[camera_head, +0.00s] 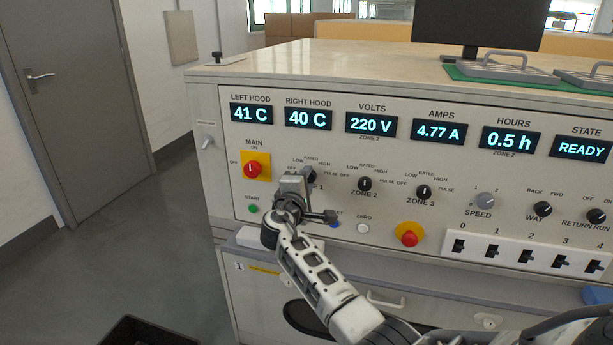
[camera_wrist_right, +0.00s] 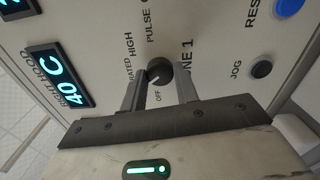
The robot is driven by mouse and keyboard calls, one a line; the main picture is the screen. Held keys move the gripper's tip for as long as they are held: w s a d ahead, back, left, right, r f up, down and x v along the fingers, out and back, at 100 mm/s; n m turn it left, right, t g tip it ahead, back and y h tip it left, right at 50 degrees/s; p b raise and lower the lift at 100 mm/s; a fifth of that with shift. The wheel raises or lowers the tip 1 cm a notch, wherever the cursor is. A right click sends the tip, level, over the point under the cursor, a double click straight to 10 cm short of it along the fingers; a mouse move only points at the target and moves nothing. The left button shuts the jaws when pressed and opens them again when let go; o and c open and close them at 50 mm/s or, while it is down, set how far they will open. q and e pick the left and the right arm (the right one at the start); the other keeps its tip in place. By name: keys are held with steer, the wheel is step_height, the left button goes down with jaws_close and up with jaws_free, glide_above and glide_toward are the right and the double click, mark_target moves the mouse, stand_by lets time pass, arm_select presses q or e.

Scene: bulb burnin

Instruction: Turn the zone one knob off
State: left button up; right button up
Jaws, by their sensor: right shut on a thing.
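The zone one knob (camera_wrist_right: 160,72) is a round black knob on the sloped panel, with the ZONE 1 label beside it. In the right wrist view it sits between the fingertips of my right gripper (camera_wrist_right: 160,82), which is shut on it. The knob's pale mark points to the lower left, between the RATED and OFF labels. In the head view my right gripper (camera_head: 294,186) covers most of this knob and part of its label. My left gripper is not in view.
The zone 2 knob (camera_head: 365,184) and zone 3 knob (camera_head: 424,192) are to the right. A red main switch (camera_head: 252,168) is to the left. A red button on yellow (camera_head: 409,236) and a white ZERO button (camera_head: 363,228) are lower. The displays (camera_head: 308,118) run above.

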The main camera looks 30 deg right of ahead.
arm_select(q)
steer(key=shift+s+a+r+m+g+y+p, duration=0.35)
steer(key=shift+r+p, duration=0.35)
steer(key=shift+p, duration=1.55)
arm_select(e)
steer(key=shift+n, duration=4.3)
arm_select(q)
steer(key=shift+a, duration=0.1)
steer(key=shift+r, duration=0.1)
arm_select(e)
steer(key=o, duration=1)
steer(key=v, duration=1.6)
